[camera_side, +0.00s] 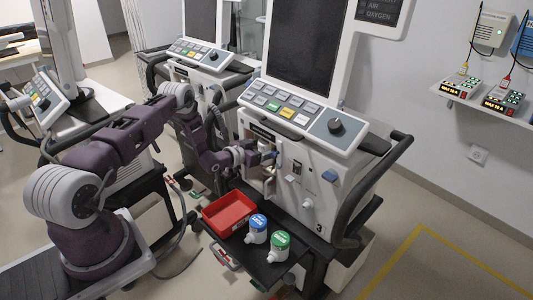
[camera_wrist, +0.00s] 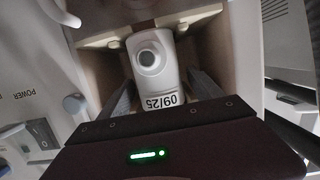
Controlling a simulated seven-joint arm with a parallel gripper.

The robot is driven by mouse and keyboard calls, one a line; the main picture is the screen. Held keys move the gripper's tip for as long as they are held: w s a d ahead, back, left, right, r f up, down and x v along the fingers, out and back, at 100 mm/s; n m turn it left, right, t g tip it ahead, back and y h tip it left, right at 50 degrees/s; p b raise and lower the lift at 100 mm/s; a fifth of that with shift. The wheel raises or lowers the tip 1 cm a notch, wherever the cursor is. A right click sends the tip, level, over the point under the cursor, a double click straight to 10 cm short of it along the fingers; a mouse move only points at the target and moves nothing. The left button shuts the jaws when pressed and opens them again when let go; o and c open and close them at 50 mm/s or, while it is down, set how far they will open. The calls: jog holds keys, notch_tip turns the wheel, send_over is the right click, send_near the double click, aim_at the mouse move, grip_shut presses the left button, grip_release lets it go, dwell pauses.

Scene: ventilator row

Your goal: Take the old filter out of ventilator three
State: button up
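Ventilator three (camera_side: 310,185), marked "3" on its lower right corner, has an open compartment in its front. The old filter (camera_wrist: 154,62), white with a round port and a label reading 09/25, sits inside this compartment in the wrist view. My gripper (camera_wrist: 162,92) reaches into the compartment, with one finger on each side of the filter. The fingers look apart, with a narrow gap beside the filter; contact is not visible. In the side view my gripper (camera_side: 262,158) is at the compartment opening and hides the filter.
A red tray (camera_side: 229,214) stands on the dark shelf below the compartment. Beside it stand a blue-topped white canister (camera_side: 257,230) and a green-topped one (camera_side: 279,247). Another ventilator (camera_side: 200,60) stands behind to the left. A curved black handle (camera_side: 375,190) is at the right.

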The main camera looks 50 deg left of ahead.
jog(key=c, duration=1.3)
jog(key=shift+w+r, duration=0.15)
jog(key=shift+r, duration=0.55)
jog(key=shift+s+d+f, duration=0.1)
jog(key=shift+s+d, duration=0.05)
jog(key=shift+s, duration=2.05)
jog(key=shift+s+d+f, duration=0.1)
jog(key=shift+s+d, duration=0.05)
jog(key=shift+s, duration=2.1)
jog(key=shift+s+d, duration=0.15)
jog(key=shift+s, duration=2.05)
jog(key=shift+f, duration=0.1)
